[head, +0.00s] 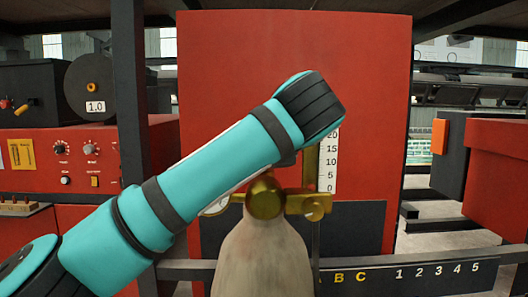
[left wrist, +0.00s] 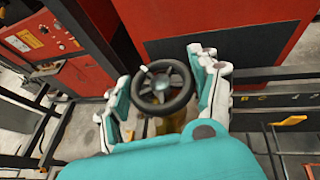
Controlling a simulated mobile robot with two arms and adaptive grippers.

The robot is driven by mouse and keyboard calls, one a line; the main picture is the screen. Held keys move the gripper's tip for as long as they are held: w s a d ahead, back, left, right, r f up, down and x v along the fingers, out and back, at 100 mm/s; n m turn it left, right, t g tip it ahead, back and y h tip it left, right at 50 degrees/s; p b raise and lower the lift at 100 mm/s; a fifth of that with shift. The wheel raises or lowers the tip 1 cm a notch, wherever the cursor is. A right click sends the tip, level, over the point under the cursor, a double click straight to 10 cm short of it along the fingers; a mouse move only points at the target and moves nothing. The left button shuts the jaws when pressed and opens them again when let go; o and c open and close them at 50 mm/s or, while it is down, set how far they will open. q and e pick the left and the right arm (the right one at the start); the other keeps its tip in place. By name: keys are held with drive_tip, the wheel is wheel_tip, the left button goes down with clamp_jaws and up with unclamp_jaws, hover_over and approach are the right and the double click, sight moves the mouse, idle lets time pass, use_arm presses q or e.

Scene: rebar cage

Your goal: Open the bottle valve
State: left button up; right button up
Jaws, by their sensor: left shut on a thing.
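The pale bottle (head: 262,260) stands upright at the lower middle of the head view, with a brass valve (head: 265,200) on its neck. A brass fitting extends to the right of the valve. My teal left arm crosses in front from the lower left and hides the handwheel and my gripper there. In the left wrist view, the black valve handwheel (left wrist: 180,101) has a white mark on its upper left rim. My left gripper (left wrist: 163,98) has its white-and-teal fingers on both sides of the wheel, shut on it. My right gripper is in neither view.
A large red panel (head: 295,50) stands behind the bottle, with a white number scale (head: 329,160) before it. A dark rail (head: 430,273) with letters and numbers runs at the lower right. A red control cabinet (head: 85,160) is on the left, beside a dark upright post (head: 128,70).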

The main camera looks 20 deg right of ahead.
use_arm(q)
drive_tip(key=o, duration=1.2)
drive_tip(key=shift+w, duration=0.1)
drive_tip(key=shift+c, duration=0.2)
